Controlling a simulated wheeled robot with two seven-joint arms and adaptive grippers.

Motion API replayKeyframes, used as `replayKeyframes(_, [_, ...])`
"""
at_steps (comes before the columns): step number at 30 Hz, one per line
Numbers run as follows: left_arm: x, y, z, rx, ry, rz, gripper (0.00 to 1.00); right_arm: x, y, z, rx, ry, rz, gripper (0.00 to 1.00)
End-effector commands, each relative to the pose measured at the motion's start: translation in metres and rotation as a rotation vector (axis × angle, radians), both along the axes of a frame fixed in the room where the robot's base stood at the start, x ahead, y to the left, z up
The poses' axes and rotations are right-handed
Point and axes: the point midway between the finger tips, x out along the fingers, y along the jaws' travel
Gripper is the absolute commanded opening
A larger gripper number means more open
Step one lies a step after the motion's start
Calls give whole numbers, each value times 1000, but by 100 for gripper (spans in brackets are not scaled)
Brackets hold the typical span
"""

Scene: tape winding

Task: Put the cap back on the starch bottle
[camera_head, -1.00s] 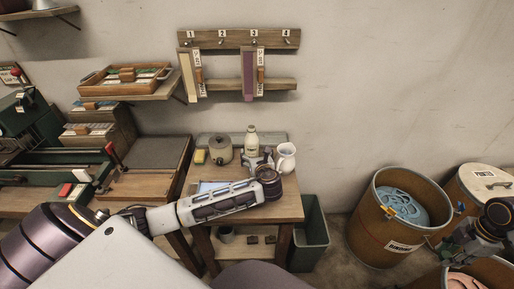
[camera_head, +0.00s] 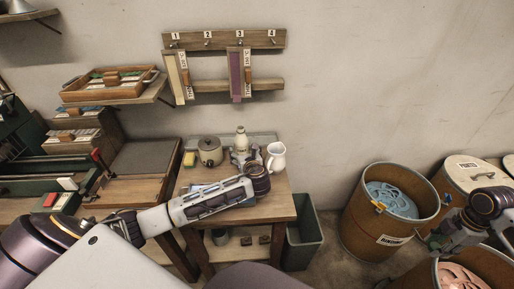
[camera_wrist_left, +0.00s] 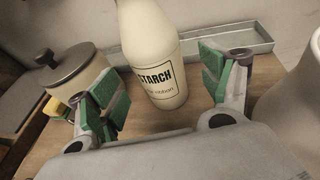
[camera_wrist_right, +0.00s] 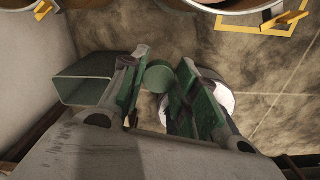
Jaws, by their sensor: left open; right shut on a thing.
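The white starch bottle (camera_head: 241,141) stands upright on the small wooden table. In the left wrist view the bottle (camera_wrist_left: 152,55), labelled STARCH, stands between the spread fingers; its top is cut off there. My left gripper (camera_head: 243,157) is open around the bottle's near side, and I cannot tell whether the pads touch it. My right gripper (camera_head: 437,240) is away to the right, above the floor near the drums. In the right wrist view its fingers (camera_wrist_right: 155,90) are shut on a round green cap (camera_wrist_right: 159,76).
A lidded pot (camera_head: 209,151) and yellow block (camera_head: 189,159) stand left of the bottle, a white jug (camera_head: 275,157) right of it. A metal tray (camera_wrist_left: 225,42) lies behind. A green bin (camera_head: 304,245) stands beside the table. Drums (camera_head: 388,210) fill the right side.

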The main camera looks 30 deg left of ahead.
Motion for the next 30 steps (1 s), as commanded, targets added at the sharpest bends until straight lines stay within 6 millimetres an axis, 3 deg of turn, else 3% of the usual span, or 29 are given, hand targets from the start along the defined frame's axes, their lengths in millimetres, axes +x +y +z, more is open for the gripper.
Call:
replayKeyframes(12, [28,28,-10,1,1,1,79,0,0,-5,0,0,0,23])
replayKeyframes(30, [31,31,-12,0,0,0,76,0,0,-5,0,0,0,23])
